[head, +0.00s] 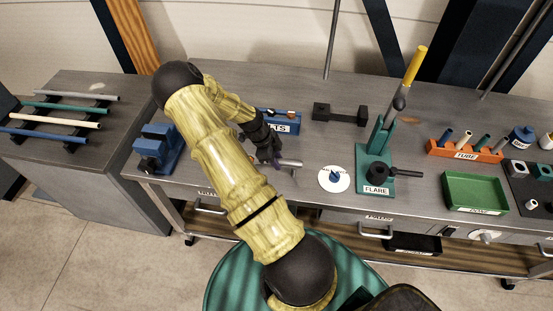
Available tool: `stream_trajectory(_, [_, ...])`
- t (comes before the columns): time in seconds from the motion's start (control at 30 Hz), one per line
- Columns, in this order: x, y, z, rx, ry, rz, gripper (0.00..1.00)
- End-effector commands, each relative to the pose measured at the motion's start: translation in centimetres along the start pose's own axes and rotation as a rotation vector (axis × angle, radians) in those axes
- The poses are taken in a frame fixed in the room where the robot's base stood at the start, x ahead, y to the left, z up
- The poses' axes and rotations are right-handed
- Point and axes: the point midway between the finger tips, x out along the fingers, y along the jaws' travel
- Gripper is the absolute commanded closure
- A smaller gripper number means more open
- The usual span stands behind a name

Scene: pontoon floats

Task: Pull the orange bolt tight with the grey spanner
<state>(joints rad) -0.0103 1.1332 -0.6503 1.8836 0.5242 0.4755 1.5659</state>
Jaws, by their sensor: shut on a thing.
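My gripper (268,158) is low over the near left part of the bench, beyond my yellow arm. It is shut on a grey piece, which looks like the grey spanner (290,163); a short length sticks out to the right of the fingers. The rest of it is hidden by my gripper and arm. I cannot make out the orange bolt for sure. A blue tray (283,128) with a label ending in "LTS" stands just behind my gripper, partly hidden, with small pieces in it.
A blue vise (155,147) stands at the bench's left end. Right of my gripper are a white disc (334,180), the green FLARE press (375,170) with its yellow-tipped lever, an orange tube rack (465,152) and a green tray (475,190). A black block (340,114) lies behind.

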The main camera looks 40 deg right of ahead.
Motion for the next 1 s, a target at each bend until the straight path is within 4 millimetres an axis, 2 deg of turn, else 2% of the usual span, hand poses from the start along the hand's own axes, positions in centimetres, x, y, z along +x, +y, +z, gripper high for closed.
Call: stream_trajectory(1.0, [0.23,0.88,0.18,0.083,0.0,0.035,1.0])
